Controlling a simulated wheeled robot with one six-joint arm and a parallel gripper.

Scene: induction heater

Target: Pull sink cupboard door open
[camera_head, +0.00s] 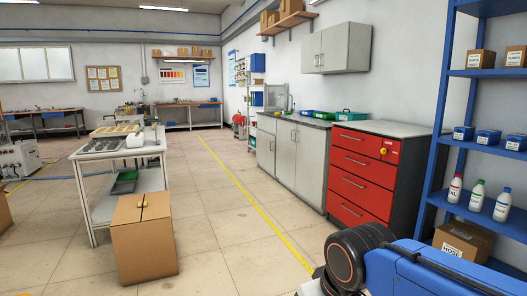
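The sink cupboard (310,165) is a grey base unit along the right wall, under a dark worktop with a tap (290,103). Its grey door fronts, one at the left (265,153), carry thin upright handles and look shut. The sink basin itself is hard to make out. My blue and black arm shows at the bottom right, well short of the cupboard. My gripper is not in view, so its fingers cannot be seen.
A red drawer cabinet (361,182) adjoins the cupboard on the right. A blue shelf rack (440,140) stands nearer at the right. A cardboard box (145,245) and a white workbench (88,205) stand at the left. The tiled floor (225,215) between is clear, crossed by a yellow line.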

